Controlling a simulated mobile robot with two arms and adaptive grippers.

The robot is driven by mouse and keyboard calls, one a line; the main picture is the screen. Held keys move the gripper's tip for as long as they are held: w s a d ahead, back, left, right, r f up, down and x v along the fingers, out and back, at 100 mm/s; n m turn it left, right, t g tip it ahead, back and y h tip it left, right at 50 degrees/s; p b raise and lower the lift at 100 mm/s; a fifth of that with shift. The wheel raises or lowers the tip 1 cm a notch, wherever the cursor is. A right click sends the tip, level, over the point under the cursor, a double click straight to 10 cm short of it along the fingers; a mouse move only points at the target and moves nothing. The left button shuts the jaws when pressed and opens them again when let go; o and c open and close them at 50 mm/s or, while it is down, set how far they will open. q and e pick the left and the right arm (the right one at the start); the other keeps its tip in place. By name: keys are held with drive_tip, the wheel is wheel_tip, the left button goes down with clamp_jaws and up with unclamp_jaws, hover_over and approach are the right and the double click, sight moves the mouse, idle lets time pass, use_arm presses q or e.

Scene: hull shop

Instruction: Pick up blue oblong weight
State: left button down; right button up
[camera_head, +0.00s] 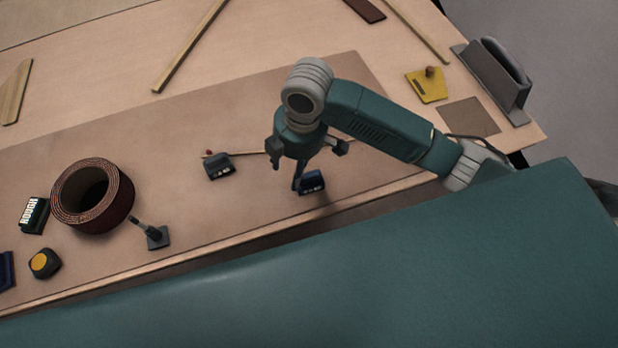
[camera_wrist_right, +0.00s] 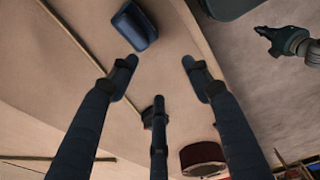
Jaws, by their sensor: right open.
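The blue oblong weight (camera_head: 313,182) is a small dark-blue block with white marks on its side, lying near the table's front edge. It also shows at the top of the right wrist view (camera_wrist_right: 136,26). My right gripper (camera_head: 303,165) is open just above it, one finger overlapping it in the head view. In the wrist view the fingers (camera_wrist_right: 160,82) are spread and empty, with the weight beyond their tips, up and left. My left gripper (camera_wrist_right: 268,38) seems to show small at the wrist view's upper right; its jaws are unclear.
A similar dark block (camera_head: 218,167) lies left of the gripper by a thin stick (camera_head: 245,153). A brown coil (camera_head: 122,205), a small upright tool (camera_head: 157,237), a "ROUGH" block (camera_head: 34,214) and a yellow-topped block (camera_head: 44,264) stand further left. The table between is clear.

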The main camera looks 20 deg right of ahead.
drive_tip(key=w+d+r+n+h, duration=0.2)
drive_tip(key=d+r, duration=0.1)
drive_tip(key=d, duration=0.1)
drive_tip(key=p, duration=0.1)
hover_over(309, 172)
drive_tip(key=f, duration=0.5)
drive_tip(key=shift+a+f, duration=0.15)
drive_tip(key=shift+a, duration=0.15)
drive_tip(key=f, duration=0.1)
drive_tip(key=f+p, duration=0.1)
drive_tip(key=f, duration=0.3)
drive_tip(key=shift+d+p, duration=0.25)
drive_tip(key=shift+p, duration=0.15)
drive_tip(key=shift+f, duration=0.25)
clamp_jaws()
drive_tip(key=shift+r, duration=0.1)
